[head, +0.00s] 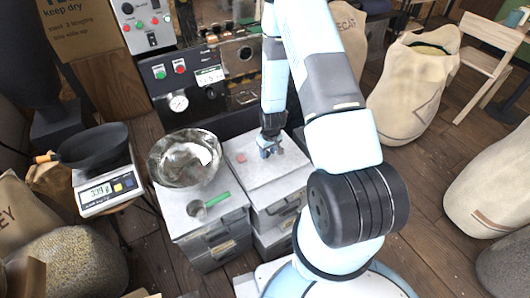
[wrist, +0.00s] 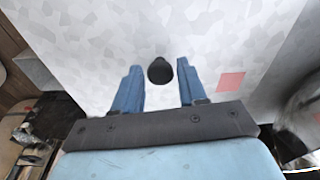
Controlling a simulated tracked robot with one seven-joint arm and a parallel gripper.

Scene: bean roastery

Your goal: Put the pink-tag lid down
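The pink-tag lid (head: 262,178) is a pale mottled slab with a pink square tag (head: 241,157) near its left corner. It appears to lie flat on top of a grey bin (head: 287,212) in the head view. In the wrist view the lid (wrist: 95,45) fills most of the picture, with its tag (wrist: 231,81) right of the fingers. A round black knob (wrist: 160,70) on the lid stands between my fingertips. My gripper (wrist: 159,72) is open around the knob, with a narrow gap showing on each side. In the head view my gripper (head: 269,150) hides the knob.
A grey bin (head: 212,240) just left carries a metal bowl (head: 185,160), a small cup (head: 196,209) and a green-handled tool (head: 217,199). A scale (head: 103,190) with a black pan stands further left. A control machine (head: 205,85) is behind. Sacks stand right.

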